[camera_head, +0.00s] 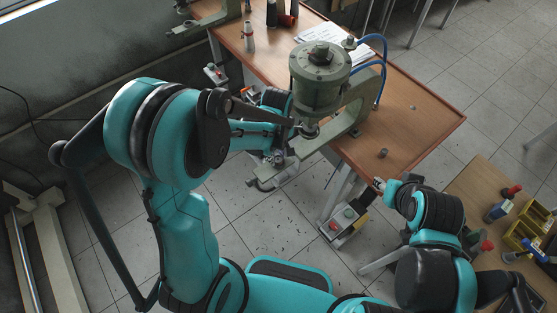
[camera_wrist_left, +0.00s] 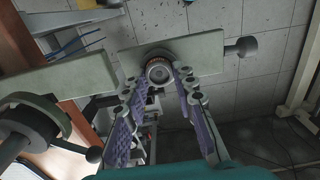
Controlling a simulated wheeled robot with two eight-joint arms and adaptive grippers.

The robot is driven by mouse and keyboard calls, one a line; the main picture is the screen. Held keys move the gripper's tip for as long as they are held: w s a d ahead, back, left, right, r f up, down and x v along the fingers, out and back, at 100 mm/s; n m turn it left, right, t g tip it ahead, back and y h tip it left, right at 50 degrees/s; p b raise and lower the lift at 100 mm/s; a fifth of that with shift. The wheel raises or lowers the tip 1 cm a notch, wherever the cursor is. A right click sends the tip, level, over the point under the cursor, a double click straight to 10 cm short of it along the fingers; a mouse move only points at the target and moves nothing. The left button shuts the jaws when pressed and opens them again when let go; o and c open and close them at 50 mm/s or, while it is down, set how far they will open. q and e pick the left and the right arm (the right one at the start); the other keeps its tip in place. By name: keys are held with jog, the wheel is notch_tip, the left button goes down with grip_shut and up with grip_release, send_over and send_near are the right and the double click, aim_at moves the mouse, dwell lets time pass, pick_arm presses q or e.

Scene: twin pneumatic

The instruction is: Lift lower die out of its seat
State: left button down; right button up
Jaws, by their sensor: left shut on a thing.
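The lower die (camera_wrist_left: 158,70) is a small round metal piece with a ringed, reddish-brown rim. It shows in the left wrist view at the grey-green lower arm of the press. My left gripper (camera_wrist_left: 158,77) has its purple-padded fingers on either side of it and is shut on it. I cannot tell whether the die still sits in its seat. In the head view the left gripper (camera_head: 279,157) is at the press's lower arm, and the die is hard to make out. My right gripper (camera_head: 379,184) is beside the table's front edge, small and partly hidden; its jaw state is unclear.
The green pneumatic press (camera_head: 318,80) with blue hoses stands on the wooden table (camera_head: 420,115). A small grey cylinder (camera_head: 383,153) lies near the table's front edge. Another bench (camera_head: 470,195) at right holds yellow bins (camera_head: 522,235).

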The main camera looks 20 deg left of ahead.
aim_at(277, 158)
pick_arm(q)
jog(key=shift+r, duration=0.15)
jog(key=shift+r+p, duration=1.2)
jog(key=shift+r, duration=0.35)
jog(key=shift+r, duration=0.1)
jog(key=shift+r+p, duration=1.45)
jog(key=shift+r, duration=0.55)
jog(key=shift+s+a+f, duration=0.1)
